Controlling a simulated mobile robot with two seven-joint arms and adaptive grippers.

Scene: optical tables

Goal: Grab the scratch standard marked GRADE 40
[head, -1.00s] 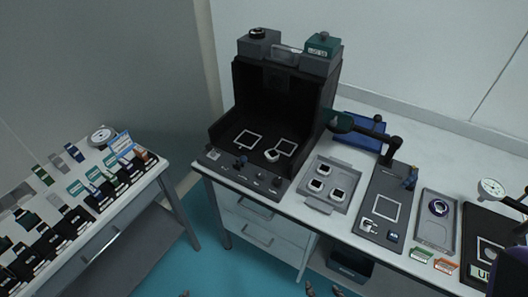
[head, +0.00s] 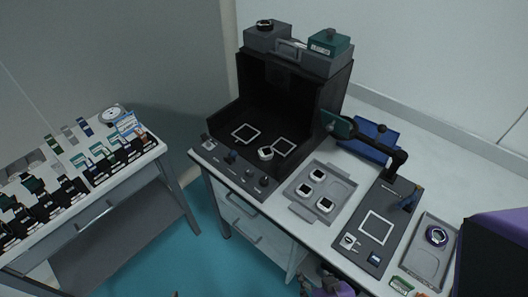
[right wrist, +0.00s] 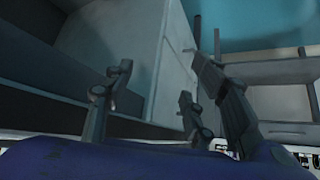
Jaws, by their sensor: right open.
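No GRADE 40 marking is readable in these frames, so I cannot tell which piece is that scratch standard. Three small white-framed dark pieces (head: 317,175) sit in a grey tray (head: 299,210) on the right table, and a similar one (head: 265,153) lies in the black booth. My right gripper (head: 325,280) shows at the bottom edge of the head view, low in front of the right table. In the right wrist view my right gripper (right wrist: 152,92) is open, with nothing seen between its fingers. Only a small tip at the bottom edge may be my left gripper.
The black booth (head: 300,100) stands at the back of the right table. A grey plate (head: 350,256) and a jointed arm stand right of the tray. The left table (head: 160,150) carries rows of black holders (head: 70,187) and coloured cards. Teal floor (head: 190,250) lies between the tables.

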